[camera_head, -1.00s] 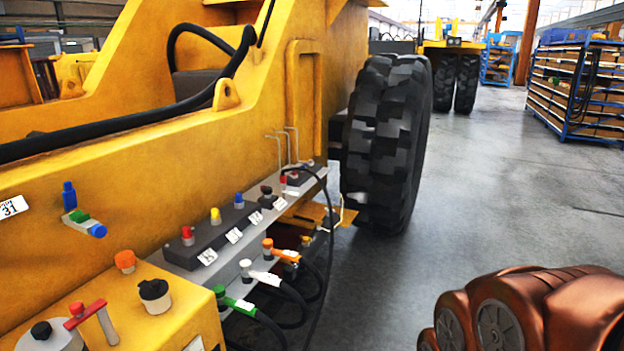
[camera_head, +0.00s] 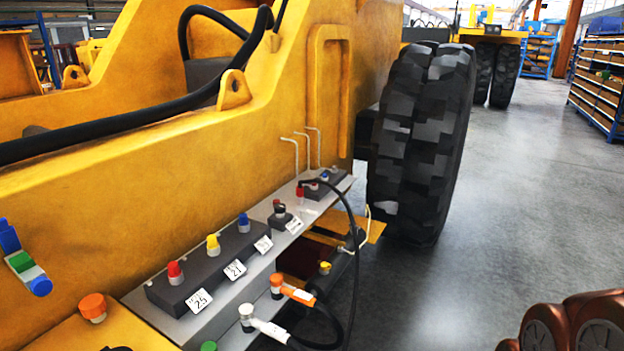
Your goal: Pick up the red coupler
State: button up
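A red coupler (camera_head: 175,272) stands upright at the near left end of a dark block (camera_head: 215,262) on the grey shelf along the yellow machine. A yellow coupler (camera_head: 213,244) and a blue one (camera_head: 244,222) stand behind it in the same row. A smaller red piece (camera_head: 300,192) shows farther along the shelf, beside a black hose. I cannot tell from the picture which red one is meant.
White tags lie in front of the block. White (camera_head: 246,312) and orange (camera_head: 277,284) connectors with black hoses stick out below the shelf. A large black tyre (camera_head: 420,145) stands beyond it.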

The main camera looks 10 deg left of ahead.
aim_at(299, 190)
jog(key=i, duration=3.25)
jog(key=u, duration=3.55)
